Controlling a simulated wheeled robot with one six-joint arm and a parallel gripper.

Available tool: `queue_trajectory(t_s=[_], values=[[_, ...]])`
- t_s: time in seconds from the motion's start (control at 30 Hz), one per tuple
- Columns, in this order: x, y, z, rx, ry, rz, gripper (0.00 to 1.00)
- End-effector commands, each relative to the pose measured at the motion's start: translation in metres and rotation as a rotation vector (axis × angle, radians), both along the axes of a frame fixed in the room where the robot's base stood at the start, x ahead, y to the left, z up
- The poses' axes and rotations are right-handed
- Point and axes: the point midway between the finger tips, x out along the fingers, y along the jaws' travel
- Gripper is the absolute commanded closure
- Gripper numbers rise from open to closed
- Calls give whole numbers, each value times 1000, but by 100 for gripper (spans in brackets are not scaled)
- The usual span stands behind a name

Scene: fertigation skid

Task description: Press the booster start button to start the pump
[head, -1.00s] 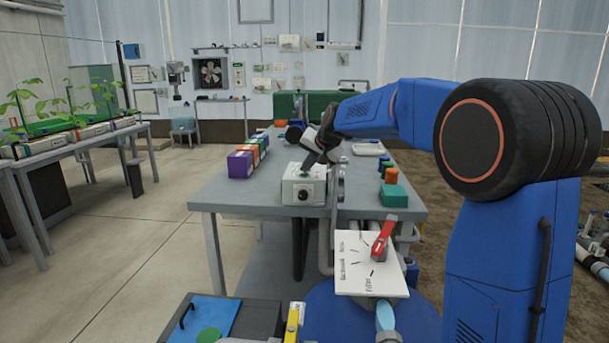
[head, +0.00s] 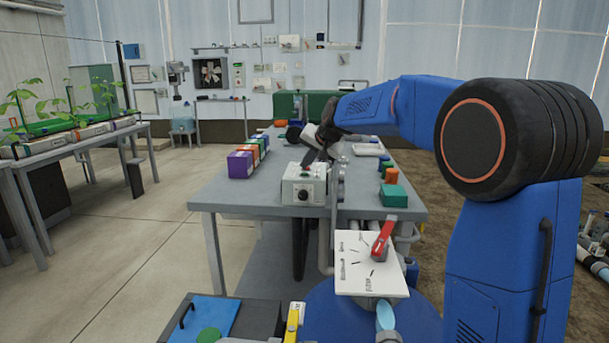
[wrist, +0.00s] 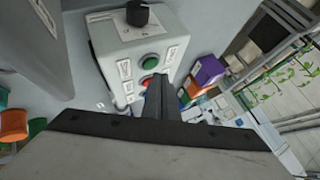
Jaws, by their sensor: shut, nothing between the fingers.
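A pale control box (head: 304,188) stands on the grey table and also shows in the wrist view (wrist: 112,52). It has a green button (wrist: 151,61), a red button (wrist: 147,80) partly hidden by my fingers, and a black knob (wrist: 138,13). Its labels are too small to read, so I cannot tell by text which is the booster start. My gripper (head: 307,161) is shut and empty, just above the box. In the wrist view its fingertips (wrist: 160,78) lie beside the red button and below the green one. The green button looks uncovered.
Purple and orange boxes (head: 241,164) stand on the table left of the control box. Green and orange blocks (head: 393,196) lie to the right. A grey upright post stands close to the control box's right side. A white panel with a red lever (head: 381,240) is nearer me.

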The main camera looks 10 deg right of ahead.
Motion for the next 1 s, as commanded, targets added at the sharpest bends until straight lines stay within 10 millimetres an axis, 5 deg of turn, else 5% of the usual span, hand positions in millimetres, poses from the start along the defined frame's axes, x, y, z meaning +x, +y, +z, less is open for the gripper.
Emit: queue_trajectory(t_s=[0.43, 1.0], values=[[0, 0, 5, -1, 0, 1, 100], [0, 0, 48, -2, -1, 1, 100]])
